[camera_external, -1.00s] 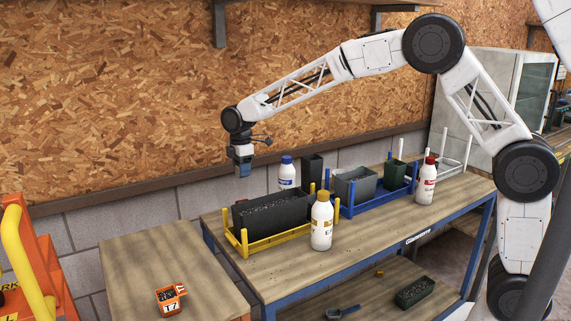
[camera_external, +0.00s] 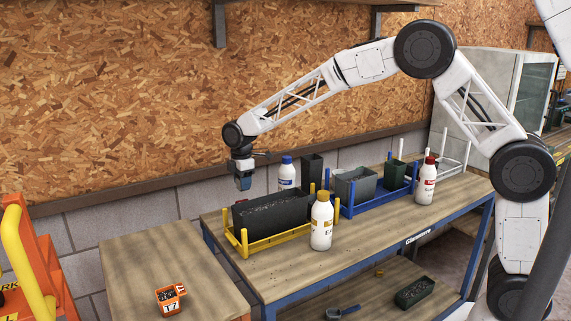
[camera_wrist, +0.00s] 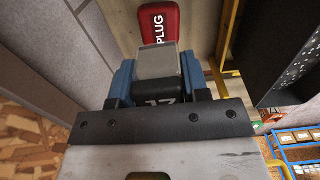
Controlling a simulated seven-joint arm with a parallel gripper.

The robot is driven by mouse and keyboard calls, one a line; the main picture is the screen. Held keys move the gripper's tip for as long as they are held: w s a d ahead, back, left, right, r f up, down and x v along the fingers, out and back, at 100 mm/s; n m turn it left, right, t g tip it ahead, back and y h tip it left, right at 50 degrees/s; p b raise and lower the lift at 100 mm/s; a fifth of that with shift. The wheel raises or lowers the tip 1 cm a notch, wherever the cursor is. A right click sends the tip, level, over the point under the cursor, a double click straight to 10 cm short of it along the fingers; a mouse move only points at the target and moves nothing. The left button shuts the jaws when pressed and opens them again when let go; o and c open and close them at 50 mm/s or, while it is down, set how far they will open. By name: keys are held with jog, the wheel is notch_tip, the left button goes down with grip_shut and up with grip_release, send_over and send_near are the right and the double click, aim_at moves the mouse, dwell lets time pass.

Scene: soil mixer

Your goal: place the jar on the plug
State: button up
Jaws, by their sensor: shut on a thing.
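My gripper (camera_external: 243,182) hangs pointing down in the air, left of and behind the black trough on the bench. In the wrist view its two blue fingers (camera_wrist: 159,72) are shut on a pale grey, square-ended thing, which I take for the jar (camera_wrist: 158,60). The red plug (camera_wrist: 158,21), lettered "PLUG" in white, lies beyond the held jar at the top of the wrist view. The jar's end partly overlaps the plug in that picture; I cannot tell the gap between them.
A black soil trough (camera_external: 270,212) in a yellow rack (camera_external: 262,242) stands close to the right of the gripper. A blue-capped bottle (camera_external: 287,174), a yellow-capped bottle (camera_external: 322,222) and a red-capped bottle (camera_external: 426,180) stand on the bench. An orange pot (camera_external: 170,302) sits on the left table.

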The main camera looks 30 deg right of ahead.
jog(key=shift+f, duration=2.45)
jog(key=shift+f, duration=0.1)
jog(key=o, duration=0.9)
jog(key=shift+o, duration=0.2)
notch_tip(320, 180, up, 12)
jog(key=shift+r, duration=0.1)
